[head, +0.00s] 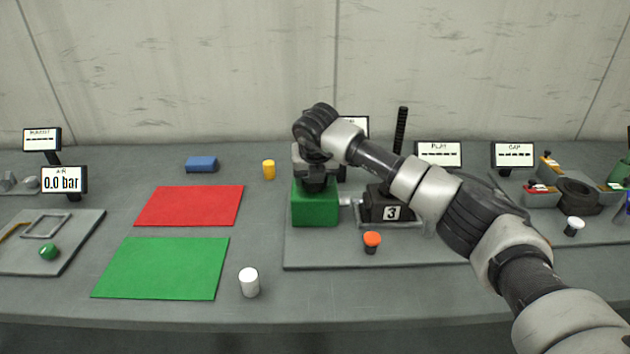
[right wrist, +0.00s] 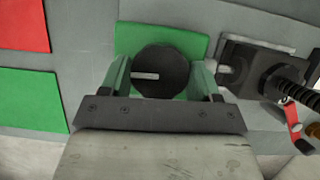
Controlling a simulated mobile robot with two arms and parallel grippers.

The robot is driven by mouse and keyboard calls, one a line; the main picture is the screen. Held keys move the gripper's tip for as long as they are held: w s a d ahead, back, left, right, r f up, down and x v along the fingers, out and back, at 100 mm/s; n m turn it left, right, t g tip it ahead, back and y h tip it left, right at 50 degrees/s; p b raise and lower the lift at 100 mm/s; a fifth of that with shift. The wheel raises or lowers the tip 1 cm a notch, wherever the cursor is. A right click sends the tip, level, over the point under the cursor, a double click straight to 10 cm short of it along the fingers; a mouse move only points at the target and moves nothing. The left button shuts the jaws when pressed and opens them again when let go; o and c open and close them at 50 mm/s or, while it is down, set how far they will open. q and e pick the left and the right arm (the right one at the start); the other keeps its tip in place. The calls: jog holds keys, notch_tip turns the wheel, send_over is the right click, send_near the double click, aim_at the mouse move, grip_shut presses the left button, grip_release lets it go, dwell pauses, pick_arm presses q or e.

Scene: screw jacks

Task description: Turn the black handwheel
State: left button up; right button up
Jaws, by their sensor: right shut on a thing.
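The black handwheel (right wrist: 165,62) is a round dark disc with a pale line on its face, seen from above in the right wrist view. It sits on top of a green block (head: 315,207), which also shows around the wheel in the right wrist view (right wrist: 128,38). My right gripper (head: 315,180) points down over the block, and its fingers (right wrist: 160,75) are on either side of the wheel, shut on it. In the head view the gripper mostly hides the wheel. My left gripper is not in view.
A dark screw jack (head: 385,203) marked 3 stands right of the green block, with an orange-topped button (head: 372,241) in front. A red mat (head: 190,206), a green mat (head: 165,268) and a white cylinder (head: 249,282) lie to the left. My right arm crosses the right side.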

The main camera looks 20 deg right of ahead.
jog(key=m+h+b, duration=0.1)
jog(key=m, duration=0.2)
jog(key=shift+m+b, duration=0.35)
jog(key=shift+m, duration=0.05)
jog(key=m+g+h+b, duration=0.1)
jog(key=m, duration=0.1)
jog(key=shift+w+a+m, duration=0.1)
jog(key=shift+m, duration=0.3)
jog(key=m+g+h, duration=0.1)
jog(key=m, duration=0.1)
jog(key=shift+m, duration=0.3)
jog(key=shift+r+m+g+b, duration=0.1)
jog(key=shift+m+g+b, duration=0.35)
jog(key=shift+m, duration=1.15)
jog(key=shift+g, duration=0.25)
jog(key=o, duration=0.9)
jog(key=shift+a, duration=0.1)
